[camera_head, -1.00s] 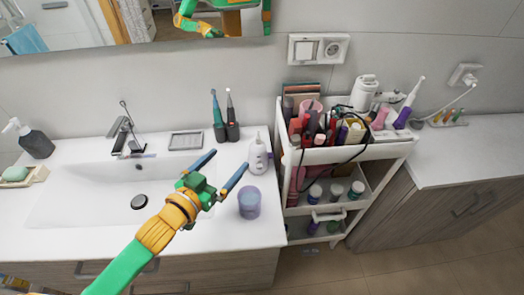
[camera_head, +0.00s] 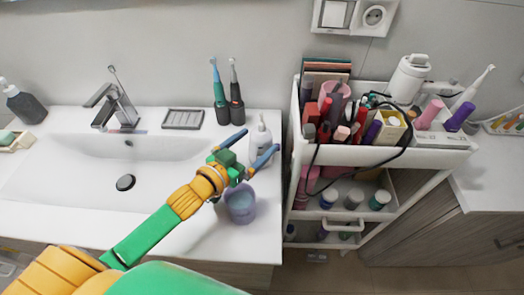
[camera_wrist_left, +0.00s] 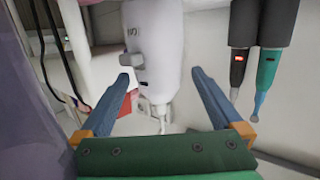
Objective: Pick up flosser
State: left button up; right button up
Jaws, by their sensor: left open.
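The flosser (camera_head: 261,132) is a white upright device with a narrow top, standing on the counter right of the sink. In the left wrist view its white body (camera_wrist_left: 155,42) shows between and beyond the fingertips, with a grey button on its side. My left gripper (camera_head: 256,144) is open, its two blue fingers pointing at the flosser. In the left wrist view the open jaws (camera_wrist_left: 160,78) have one finger to each side of it. I cannot tell whether they touch it. The gripper hides part of its base in the head view. My right gripper is not in view.
A purple cup (camera_head: 241,205) stands close beside the gripper, near the counter front. Two electric toothbrushes (camera_head: 228,108) stand behind it. The white cart (camera_head: 345,155), full of cosmetics, is to the right. The sink (camera_head: 70,165) is to the left.

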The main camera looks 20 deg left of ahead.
aim_at(268, 133)
pick_arm(q)
jog(key=p+x, duration=0.1)
jog(key=x, duration=0.4)
jog(key=shift+w+d+r, duration=0.1)
jog(key=shift+r, duration=0.1)
jog(key=shift+w+d+f, duration=0.1)
jog(key=shift+w+f, duration=0.05)
jog(key=c, duration=1.5)
